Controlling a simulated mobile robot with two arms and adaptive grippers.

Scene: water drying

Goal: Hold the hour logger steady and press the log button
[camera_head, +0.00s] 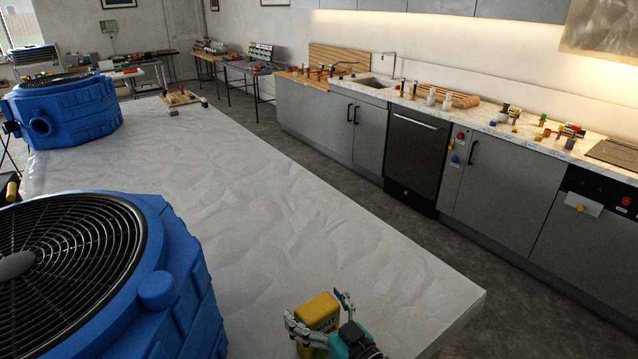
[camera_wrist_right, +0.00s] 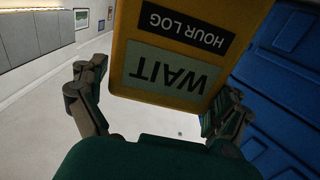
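The hour logger (camera_head: 318,312) is a yellow box at the near edge of the table. In the right wrist view the logger (camera_wrist_right: 150,97) appears upside down and tilted, with a dark HOUR LOG label and a pale green display reading WAIT. My right gripper (camera_head: 320,312) has one finger on each side of the box. In the right wrist view its fingers (camera_wrist_right: 165,95) look spread, close to the sides of the box; whether they touch it is unclear. The log button cannot be made out. My left gripper is not in view.
A large blue fan (camera_head: 165,285) stands left of the logger, and another blue fan (camera_head: 75,115) sits at the far left of the white-covered table (camera_head: 280,210). The middle of the table is clear. A kitchen counter (camera_head: 470,120) with small objects runs along the wall.

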